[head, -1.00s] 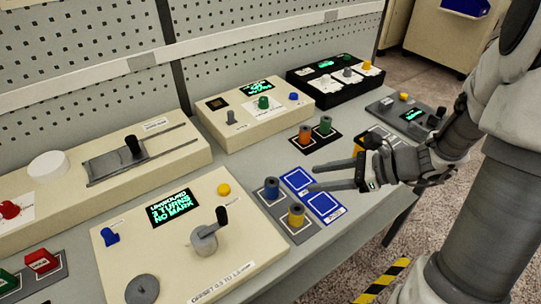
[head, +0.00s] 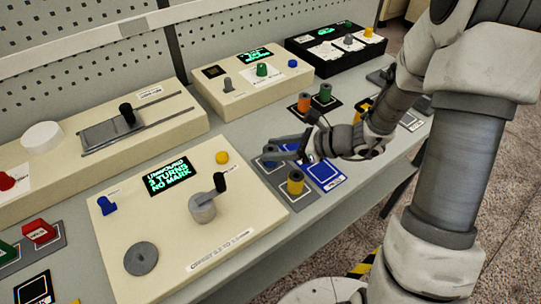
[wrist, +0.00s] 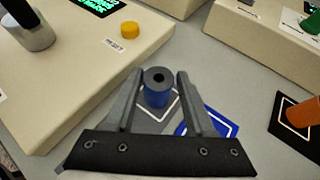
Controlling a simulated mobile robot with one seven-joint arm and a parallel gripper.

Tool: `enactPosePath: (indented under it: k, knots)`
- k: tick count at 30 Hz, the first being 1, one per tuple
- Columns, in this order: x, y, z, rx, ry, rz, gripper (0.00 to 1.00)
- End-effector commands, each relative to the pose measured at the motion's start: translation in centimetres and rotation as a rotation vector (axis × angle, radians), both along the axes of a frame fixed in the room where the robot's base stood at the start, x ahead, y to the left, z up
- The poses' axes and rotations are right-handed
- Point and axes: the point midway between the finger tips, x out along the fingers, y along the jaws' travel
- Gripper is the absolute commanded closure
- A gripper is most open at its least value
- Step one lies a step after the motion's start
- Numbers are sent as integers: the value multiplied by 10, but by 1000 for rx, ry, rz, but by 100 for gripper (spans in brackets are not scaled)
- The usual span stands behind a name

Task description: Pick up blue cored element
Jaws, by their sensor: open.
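The blue cored element (wrist: 157,91) is a short upright blue cylinder with a dark grey top and a hole in its middle. It stands on a grey pad (wrist: 146,108) with a white square outline. My gripper (wrist: 156,80) is open, with one finger on each side of the cylinder in the wrist view. I cannot tell whether either finger touches it. In the head view my gripper (head: 277,150) reaches in from the right over the pads and mostly hides the blue element.
A yellow cored element (head: 295,183) stands close by on the same grey pad. An orange spool (head: 305,103) and a green spool (head: 325,93) stand behind. The cream winding console (head: 170,225) with its crank is at the left.

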Motion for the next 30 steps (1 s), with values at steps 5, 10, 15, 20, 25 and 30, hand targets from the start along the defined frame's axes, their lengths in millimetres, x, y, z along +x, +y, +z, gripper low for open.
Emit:
enactPosePath:
  k: [5, 10, 15, 20, 25, 30]
  knots:
    - [7, 23, -18, 1, 2, 4, 46]
    - [12, 35, -24, -1, 1, 3, 46]
    - [13, 36, -24, 0, 0, 1, 46]
    - [13, 36, -24, 0, 0, 1, 62]
    - [13, 36, -24, 0, 0, 1, 93]
    - [13, 36, -24, 0, 0, 1, 100]
